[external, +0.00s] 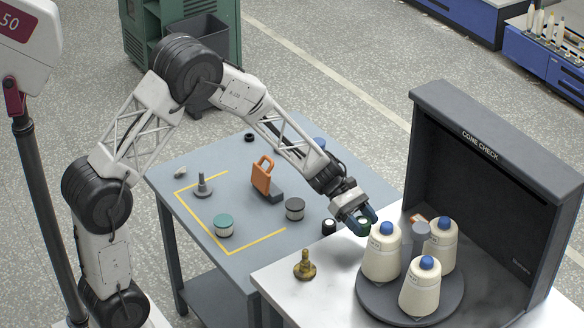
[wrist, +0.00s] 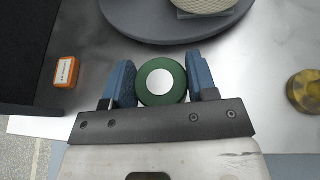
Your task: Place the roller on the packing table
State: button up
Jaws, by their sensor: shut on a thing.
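My gripper (external: 361,224) is shut on a green roller (wrist: 163,96) with a white round centre. In the wrist view the roller sits between the two blue fingers, one at each side. The blue-grey table (external: 255,161) with a yellow corner outline stands behind and to the left.
A dark turntable (external: 372,303) with several cream cones is just right of my gripper, before the black cone-check booth (external: 480,165). A brass piece (external: 305,266) and a small orange box (wrist: 65,72) are nearby. The blue-grey table holds an orange-handled item (external: 263,176) and several small parts.

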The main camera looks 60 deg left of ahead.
aim_at(370, 229)
jog(key=shift+w+d, duration=0.2)
jog(key=shift+w, duration=1.15)
jog(key=shift+f, duration=0.15)
jog(key=shift+f, duration=1.65)
jog(key=shift+f, duration=0.15)
jog(key=o, duration=1)
jog(key=shift+c, duration=0.2)
jog(key=v, duration=1.2)
